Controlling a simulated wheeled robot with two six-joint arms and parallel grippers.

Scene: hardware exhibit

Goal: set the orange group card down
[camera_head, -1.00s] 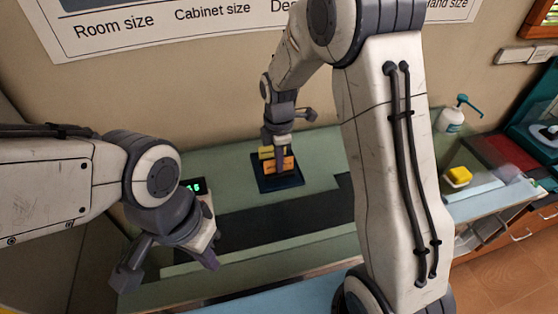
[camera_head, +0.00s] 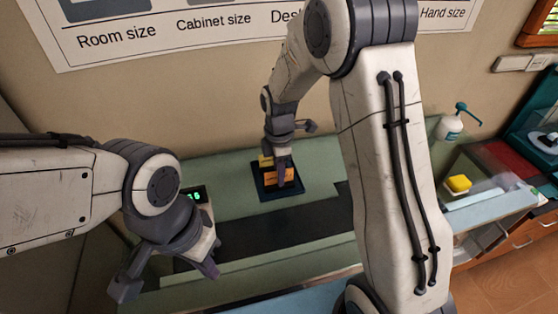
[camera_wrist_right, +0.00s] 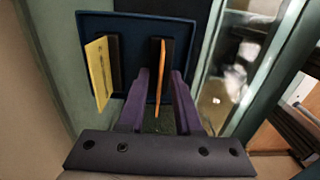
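The orange group card (camera_head: 278,175) stands upright at a dark blue tray (camera_head: 296,190) on the green counter. In the right wrist view the orange card (camera_wrist_right: 158,75) is seen edge-on against a black holder (camera_wrist_right: 169,52) in the tray (camera_wrist_right: 138,18). My right gripper (camera_head: 284,180) is down at the card. Its two purple fingers (camera_wrist_right: 160,85) stand on either side of the card, with a gap showing on each side. My left gripper (camera_head: 166,274) is open and empty, over the counter's front left.
A yellow card (camera_wrist_right: 99,72) stands in another holder, left of the orange one in the wrist view. A green-lit display (camera_head: 196,195) is by my left gripper. A dark strip (camera_head: 270,230) crosses the counter. A pump bottle (camera_head: 450,127) and yellow block (camera_head: 459,184) are at right.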

